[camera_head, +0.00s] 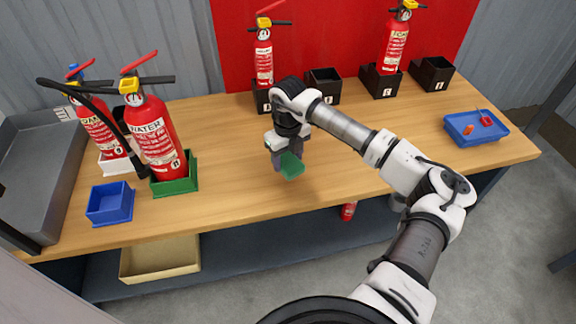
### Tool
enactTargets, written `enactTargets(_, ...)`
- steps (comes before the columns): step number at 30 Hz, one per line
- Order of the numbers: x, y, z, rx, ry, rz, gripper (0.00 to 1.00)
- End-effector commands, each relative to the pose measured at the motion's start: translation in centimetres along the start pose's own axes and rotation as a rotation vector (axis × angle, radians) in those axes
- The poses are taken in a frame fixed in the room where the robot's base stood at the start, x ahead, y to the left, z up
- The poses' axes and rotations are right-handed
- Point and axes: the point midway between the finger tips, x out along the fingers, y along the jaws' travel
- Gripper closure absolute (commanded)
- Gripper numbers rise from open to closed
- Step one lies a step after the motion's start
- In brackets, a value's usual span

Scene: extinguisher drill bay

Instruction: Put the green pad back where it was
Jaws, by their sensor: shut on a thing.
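The green pad (292,166) is a small flat green piece near the middle of the bench. My gripper (284,158) is shut on it, pointing down. The pad is tilted and looks held a little above the wooden top. The exact gap to the bench cannot be told. Part of the pad is hidden by the fingers. A separate green box (176,186) stands at the left with the water extinguisher (156,140) in it.
A blue box (110,203) and another extinguisher (97,128) stand at the left. Black boxes (323,86) line the back, two with extinguishers. A blue tray (474,128) with small red and orange things lies at the right. Bench (237,190) around the gripper is clear.

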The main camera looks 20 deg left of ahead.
Motion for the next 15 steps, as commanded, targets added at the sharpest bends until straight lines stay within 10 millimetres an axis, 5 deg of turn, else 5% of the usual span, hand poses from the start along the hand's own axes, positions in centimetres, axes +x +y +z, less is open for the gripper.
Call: enactTargets(15, 5.1, 0.0, 0.0, 0.001, -0.001, 0.000, 0.66)
